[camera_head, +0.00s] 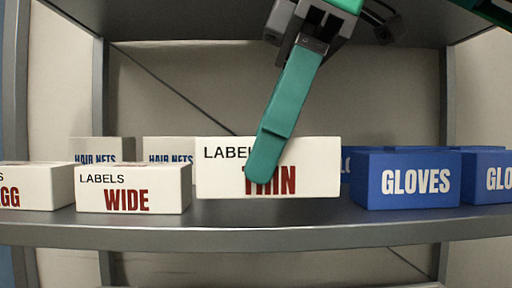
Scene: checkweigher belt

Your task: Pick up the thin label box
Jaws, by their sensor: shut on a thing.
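The thin label box (218,180) is white, with "LABELS" in black and "THIN" in red on its front. It is in the middle of the head view, at the shelf's front. My gripper (262,165) comes down from above, and its teal finger lies across the front of the box, covering part of the lettering. The gripper is shut on this box. The other finger is hidden behind the box. The box looks level and sits slightly higher in the picture than its neighbour. I cannot tell clearly whether its underside touches the shelf.
The grey shelf (300,236) has a front lip. A white "LABELS WIDE" box (133,188) stands to the left, with another label box (35,186) beyond it. Hair net boxes (102,149) stand behind. Blue glove boxes (405,179) stand to the right. An upper shelf is overhead.

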